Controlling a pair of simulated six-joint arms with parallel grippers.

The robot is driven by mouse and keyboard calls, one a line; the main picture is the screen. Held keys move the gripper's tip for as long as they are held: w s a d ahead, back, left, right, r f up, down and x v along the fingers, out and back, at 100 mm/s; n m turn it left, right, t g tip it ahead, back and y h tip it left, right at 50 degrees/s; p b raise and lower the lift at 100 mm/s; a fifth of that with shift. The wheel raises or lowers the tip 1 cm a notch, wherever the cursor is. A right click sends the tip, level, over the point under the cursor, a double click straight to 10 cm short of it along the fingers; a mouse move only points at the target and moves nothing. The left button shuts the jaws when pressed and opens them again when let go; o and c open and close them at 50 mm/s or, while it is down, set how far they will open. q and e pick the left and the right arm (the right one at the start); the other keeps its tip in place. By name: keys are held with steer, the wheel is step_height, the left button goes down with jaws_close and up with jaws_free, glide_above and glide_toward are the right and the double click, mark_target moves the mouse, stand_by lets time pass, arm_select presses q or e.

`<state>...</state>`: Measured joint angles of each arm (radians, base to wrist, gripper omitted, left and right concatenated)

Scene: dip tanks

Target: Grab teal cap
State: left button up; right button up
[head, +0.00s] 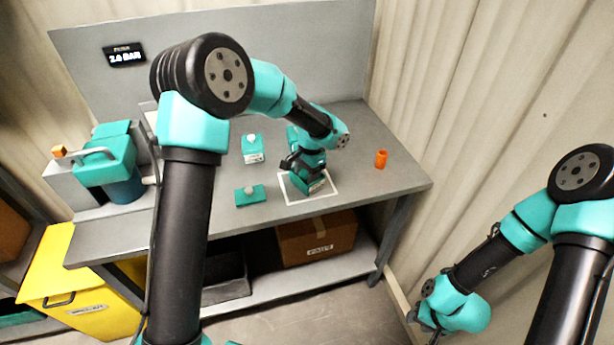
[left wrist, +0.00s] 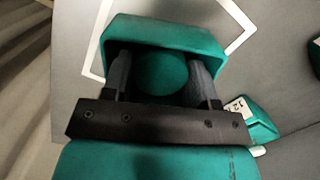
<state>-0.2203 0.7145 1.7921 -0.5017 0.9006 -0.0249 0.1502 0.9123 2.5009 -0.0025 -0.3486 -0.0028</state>
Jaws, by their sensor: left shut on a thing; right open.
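The teal cap (left wrist: 162,73) shows as a round teal top in the left wrist view, between the two dark fingers of my left gripper (left wrist: 160,80). The fingers are shut on it from both sides. A teal body (left wrist: 165,27) with a raised edge surrounds the cap and fingers. In the head view, my left gripper (head: 303,160) points down over this teal body (head: 314,183), which stands inside a white square outline on the bench. The cap itself is hidden there by the gripper. My right gripper (head: 424,318) is open and low at the right, away from the bench.
On the grey bench (head: 370,200) stand a teal labelled block (head: 253,156) with a white knob, a flat teal piece (head: 258,195) and an orange cup (head: 380,159). A teal-lidded machine (head: 105,165) is at left. A cardboard box (head: 316,236) sits on the lower shelf.

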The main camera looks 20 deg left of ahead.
mark_target(307, 174)
arm_select(q)
step_height(307, 174, up, 9)
steer(key=shift+f, duration=0.1)
stand_by(0.7)
